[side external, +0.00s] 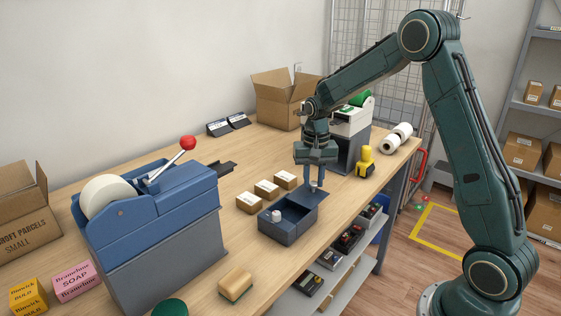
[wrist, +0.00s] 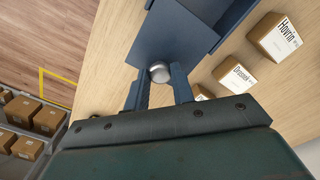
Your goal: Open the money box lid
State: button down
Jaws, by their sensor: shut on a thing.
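The dark blue money box (side external: 278,232) stands near the counter's front edge in the side external view. Its inside shows from above, with a small pale cylinder (side external: 276,215) at its left. Its flat blue lid (wrist: 172,38) shows in the wrist view, with a round metal knob (wrist: 159,71) near its edge. The lid lies off to the box's right side in the side view, leaving much of the box uncovered. My gripper (side external: 315,187) points down over the lid. Its fingers (wrist: 160,82) are shut on the knob. The exact finger contact is partly hidden.
Several small labelled cartons (side external: 267,189) lie just behind the box. A blue machine with a red-knobbed lever (side external: 188,143) stands at left. A yellow-and-black tool (side external: 365,161) stands at right. A sponge (side external: 236,284) lies in front. Bare counter lies between the sponge and the box.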

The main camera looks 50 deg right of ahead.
aim_at(314, 185)
jog(key=c, duration=1.2)
grip_release()
jog(key=shift+o, duration=0.2)
jog(key=shift+r, duration=0.1)
notch_tip(314, 185, up, 14)
jog(key=s+a+r+n+t, duration=0.2)
jog(key=s+a+r, duration=0.1)
jog(key=s+a, duration=0.3)
jog(key=s+a+r+n+t, duration=0.1)
jog(key=s+a+r+n, duration=0.25)
jog(key=s, duration=0.45)
jog(key=s+a+f+n+t, duration=0.1)
jog(key=s+a+f, duration=0.1)
jog(key=s, duration=0.4)
jog(key=s+a+f+n+t, duration=0.1)
jog(key=s+a+f+n, duration=0.1)
jog(key=s, duration=0.4)
jog(key=shift+s+t, duration=0.15)
jog(key=shift+t, duration=0.15)
